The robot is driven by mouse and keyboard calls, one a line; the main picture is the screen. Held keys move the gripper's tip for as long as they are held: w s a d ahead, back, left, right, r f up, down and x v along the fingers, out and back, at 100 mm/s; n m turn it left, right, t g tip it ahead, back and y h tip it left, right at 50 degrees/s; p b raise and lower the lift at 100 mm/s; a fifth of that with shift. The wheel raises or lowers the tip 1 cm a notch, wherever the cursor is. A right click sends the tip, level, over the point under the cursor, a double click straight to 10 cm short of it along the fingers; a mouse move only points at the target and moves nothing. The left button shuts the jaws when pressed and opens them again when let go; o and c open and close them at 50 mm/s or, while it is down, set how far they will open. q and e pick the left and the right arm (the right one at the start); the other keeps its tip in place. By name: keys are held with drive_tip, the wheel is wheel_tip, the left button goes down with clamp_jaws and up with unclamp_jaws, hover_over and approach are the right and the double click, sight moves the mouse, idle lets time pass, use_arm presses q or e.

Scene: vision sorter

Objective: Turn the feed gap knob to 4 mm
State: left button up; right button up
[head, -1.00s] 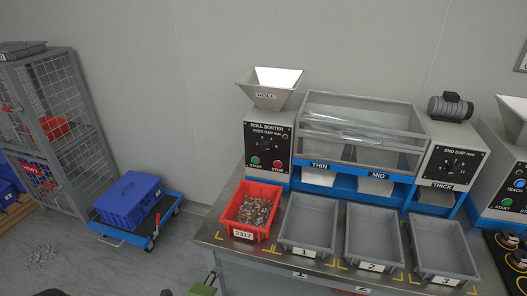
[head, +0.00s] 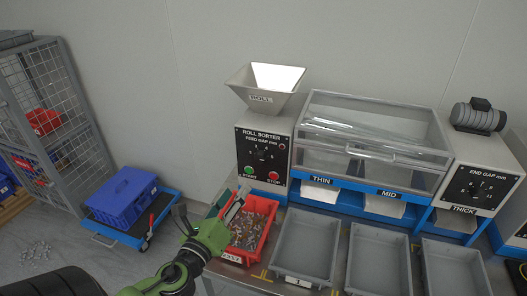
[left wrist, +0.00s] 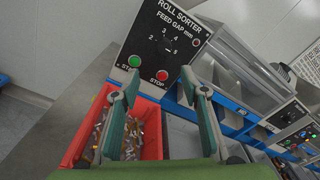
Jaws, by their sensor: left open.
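The feed gap knob (head: 262,154) is a small dark knob on the black panel of the roll sorter (head: 248,184). In the left wrist view the knob (left wrist: 165,46) sits among the numbers 2, 3, 4 and 5; its pointer is too small to read surely. My left gripper (head: 211,205) is open and empty, in front of and below the panel, above the red bin's left side. In the left wrist view its two fingers (left wrist: 160,88) stand apart below the knob, with the red stop button showing between them. My right gripper is not in view.
A green start button (head: 249,170) and a red stop button (head: 273,176) sit below the knob. The red bin (head: 264,237) of small metal parts stands in front, with grey trays (head: 307,246) to its right. A hopper (head: 265,88) tops the sorter.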

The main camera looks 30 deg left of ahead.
use_arm(q)
drive_tip(key=w, duration=0.1)
drive_tip(key=p, duration=0.2)
approach(258, 159)
drive_tip(key=shift+m, duration=0.3)
drive_tip(key=w, duration=0.2)
drive_tip(key=w+a, duration=0.1)
drive_tip(key=w, duration=0.4)
drive_tip(key=shift+w+a+p, duration=0.15)
drive_tip(key=shift+a+p, duration=0.1)
drive_tip(key=shift+p, duration=0.05)
drive_tip(key=shift+w+a+f, duration=0.1)
drive_tip(key=shift+w, duration=0.4)
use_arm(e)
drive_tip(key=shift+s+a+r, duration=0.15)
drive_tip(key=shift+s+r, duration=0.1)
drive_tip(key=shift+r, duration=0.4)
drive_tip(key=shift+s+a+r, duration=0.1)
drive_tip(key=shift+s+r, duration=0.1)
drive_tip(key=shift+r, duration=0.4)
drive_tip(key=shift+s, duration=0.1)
use_arm(q)
drive_tip(key=c, duration=1.1)
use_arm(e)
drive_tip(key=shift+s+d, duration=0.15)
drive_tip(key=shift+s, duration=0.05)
